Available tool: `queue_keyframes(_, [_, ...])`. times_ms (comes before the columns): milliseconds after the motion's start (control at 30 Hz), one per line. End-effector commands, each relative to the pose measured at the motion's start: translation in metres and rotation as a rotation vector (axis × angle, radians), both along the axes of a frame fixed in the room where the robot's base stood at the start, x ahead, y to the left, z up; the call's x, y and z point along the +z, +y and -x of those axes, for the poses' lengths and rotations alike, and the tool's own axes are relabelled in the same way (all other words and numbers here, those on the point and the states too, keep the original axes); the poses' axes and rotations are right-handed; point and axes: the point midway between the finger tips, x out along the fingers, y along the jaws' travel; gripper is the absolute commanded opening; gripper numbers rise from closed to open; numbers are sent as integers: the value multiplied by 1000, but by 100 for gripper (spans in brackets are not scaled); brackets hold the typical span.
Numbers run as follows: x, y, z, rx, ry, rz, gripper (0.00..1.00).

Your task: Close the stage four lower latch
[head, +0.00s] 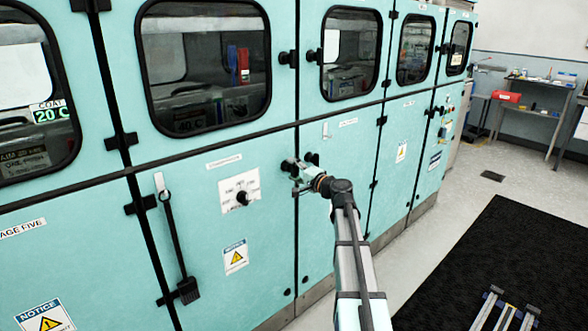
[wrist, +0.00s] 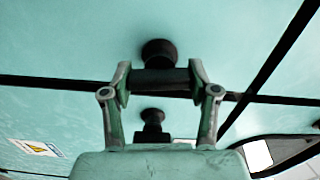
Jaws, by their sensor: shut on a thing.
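The lower latch, black with a round knob (head: 287,166), is on the teal cabinet's lower doors beside a vertical seam. In the wrist view its black bar (wrist: 160,82) lies crosswise between my gripper's (wrist: 160,88) two fingers, which are shut on it. A round black knob (wrist: 158,52) shows just beyond the bar, and a second black knob (wrist: 152,115) sits across the seam. In the head view my gripper (head: 303,177) reaches the latch and partly hides it. The label (head: 224,161) on the door to the left is too small to read.
An upper pair of black knobs (head: 288,58) sits between the windows above. The floor with a black mat (head: 490,260) is open at right.

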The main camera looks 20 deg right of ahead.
Motion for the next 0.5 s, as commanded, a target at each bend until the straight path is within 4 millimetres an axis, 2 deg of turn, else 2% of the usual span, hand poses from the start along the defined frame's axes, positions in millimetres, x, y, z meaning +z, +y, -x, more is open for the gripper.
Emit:
queue_keyframes(200, [1,0,-1,-1,28,-100,25])
queue_keyframes(500, [1,0,-1,-1,43,-149,25])
